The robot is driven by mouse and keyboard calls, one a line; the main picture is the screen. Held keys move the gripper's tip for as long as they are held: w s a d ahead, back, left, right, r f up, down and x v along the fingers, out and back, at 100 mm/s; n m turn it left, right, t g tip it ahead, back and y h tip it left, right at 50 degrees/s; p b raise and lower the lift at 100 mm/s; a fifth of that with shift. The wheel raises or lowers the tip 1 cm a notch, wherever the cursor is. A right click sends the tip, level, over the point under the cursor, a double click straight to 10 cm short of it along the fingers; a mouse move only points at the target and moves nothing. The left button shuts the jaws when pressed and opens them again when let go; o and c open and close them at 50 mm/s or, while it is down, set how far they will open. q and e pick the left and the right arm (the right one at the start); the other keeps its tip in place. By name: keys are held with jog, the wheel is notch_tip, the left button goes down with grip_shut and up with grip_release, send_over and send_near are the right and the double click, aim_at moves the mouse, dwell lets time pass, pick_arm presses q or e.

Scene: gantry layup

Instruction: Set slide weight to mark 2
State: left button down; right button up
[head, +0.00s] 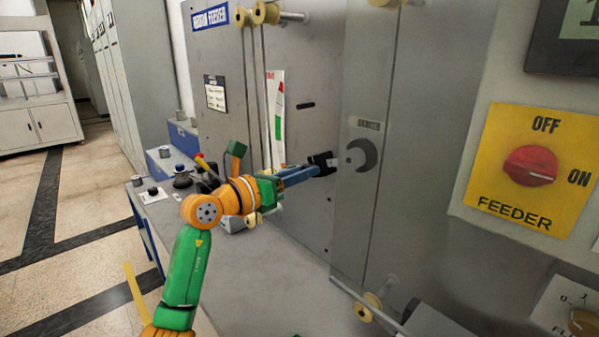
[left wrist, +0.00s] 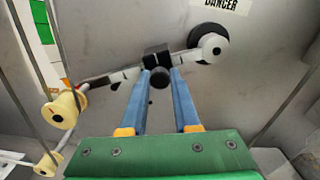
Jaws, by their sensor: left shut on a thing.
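The slide weight is a black block (left wrist: 157,57) with a round knob, sitting on a pale lever arm (left wrist: 128,75). In the head view the weight (head: 322,161) shows dark at my left gripper's tip. The lever runs from a round pivot (left wrist: 214,46) on the right down to a yellow roller (left wrist: 63,107) on the left. Dark marks show on the lever left of the weight; their numbers are too small to read. My left gripper (left wrist: 161,76) has its blue fingers closed on both sides of the weight's knob. My right gripper is not in view.
A grey machine panel (head: 310,60) stands right behind the lever, with web strands over yellow rollers (head: 266,13). A grey bench top (head: 260,290) lies below.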

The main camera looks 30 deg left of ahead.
pick_arm(q)
jog(key=c, duration=0.7)
grip_release()
jog(key=shift+d, duration=0.15)
jog(key=shift+o, duration=0.2)
jog(key=b+v, duration=0.3)
jog(key=v, duration=0.4)
